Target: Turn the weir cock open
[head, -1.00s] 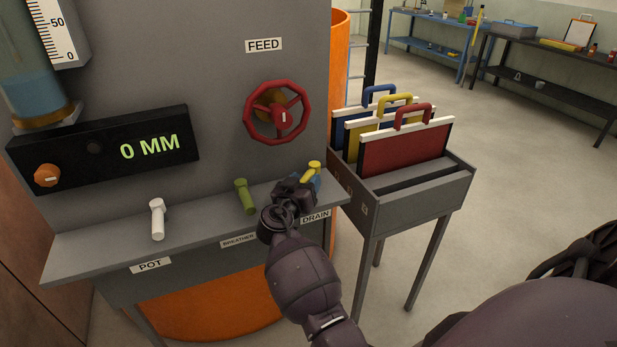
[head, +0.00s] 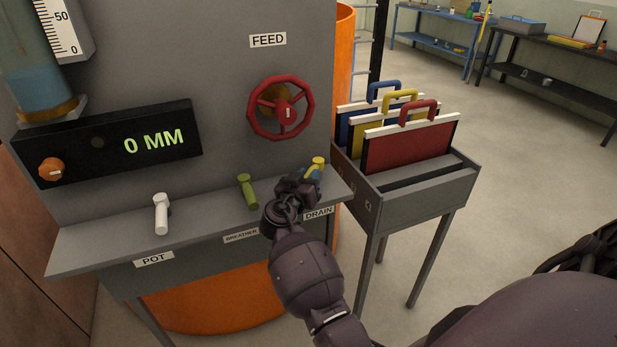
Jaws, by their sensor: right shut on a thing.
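Three lever cocks stand on the grey ledge: a white one (head: 161,214) by the POT label, a green one (head: 248,191) by the BREATHER label, and a yellow one (head: 318,162) by the DRAIN label. No label reading weir shows. My right gripper (head: 309,179) reaches in from below and is shut on the yellow cock. Its jaws and wrist hide most of that lever; only its yellow top and a bit of blue beside it show. The white and green levers slant down toward the front. My left gripper is out of view.
A red FEED handwheel (head: 281,108) sits on the panel just above my right gripper. A black display (head: 108,143) reads 0 MM. A grey rack (head: 424,206) with blue, yellow and red handled boards stands close on the right. Open floor lies beyond it.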

